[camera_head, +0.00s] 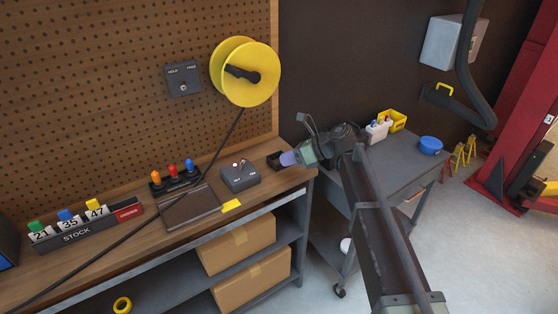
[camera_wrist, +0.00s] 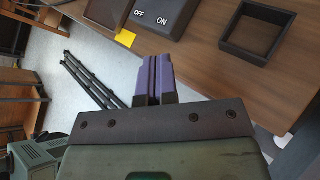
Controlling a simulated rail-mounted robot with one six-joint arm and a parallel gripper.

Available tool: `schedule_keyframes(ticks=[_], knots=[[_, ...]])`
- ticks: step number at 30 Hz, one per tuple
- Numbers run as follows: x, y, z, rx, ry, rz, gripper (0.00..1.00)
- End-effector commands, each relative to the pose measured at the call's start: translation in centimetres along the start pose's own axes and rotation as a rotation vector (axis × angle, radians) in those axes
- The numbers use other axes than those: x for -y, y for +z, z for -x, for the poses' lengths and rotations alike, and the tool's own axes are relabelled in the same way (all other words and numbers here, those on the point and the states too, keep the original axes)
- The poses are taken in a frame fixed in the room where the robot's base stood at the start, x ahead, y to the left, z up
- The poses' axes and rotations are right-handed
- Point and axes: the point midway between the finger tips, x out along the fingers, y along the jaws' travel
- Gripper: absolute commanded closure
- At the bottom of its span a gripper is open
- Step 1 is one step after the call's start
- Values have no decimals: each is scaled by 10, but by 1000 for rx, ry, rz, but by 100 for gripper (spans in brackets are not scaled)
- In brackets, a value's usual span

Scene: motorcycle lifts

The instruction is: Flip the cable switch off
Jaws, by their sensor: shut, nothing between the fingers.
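A dark switch box (camera_head: 240,178) with a small toggle on top sits on the workbench. Its OFF and ON labels show in the wrist view (camera_wrist: 178,22), where the toggle is out of frame. Which way the toggle leans is too small to tell. My gripper (camera_head: 288,159) is to the right of the box, over the bench's right end, apart from it. In the wrist view its purple fingers (camera_wrist: 153,78) are together and empty. Another panel (camera_head: 183,78), marked HOLD and FREE, is on the pegboard beside a yellow reel (camera_head: 262,88). A black cable (camera_head: 222,148) runs from the reel.
An open black tray (camera_head: 275,163) lies close to my gripper, and also shows in the wrist view (camera_wrist: 288,40). Colored levers (camera_head: 172,172) stand left of the switch box. A yellow tag (camera_head: 231,205) is at the bench's front edge. A grey cart (camera_head: 397,160) stands to the right.

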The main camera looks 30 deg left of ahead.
Motion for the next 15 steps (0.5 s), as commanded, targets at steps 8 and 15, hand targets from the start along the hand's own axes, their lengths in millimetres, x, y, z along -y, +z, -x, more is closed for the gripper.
schedule_keyframes(ticks=[8,15], knots=[[2,-5,-65,-1,2,2,100],[0,21,-97,0,1,1,100]])
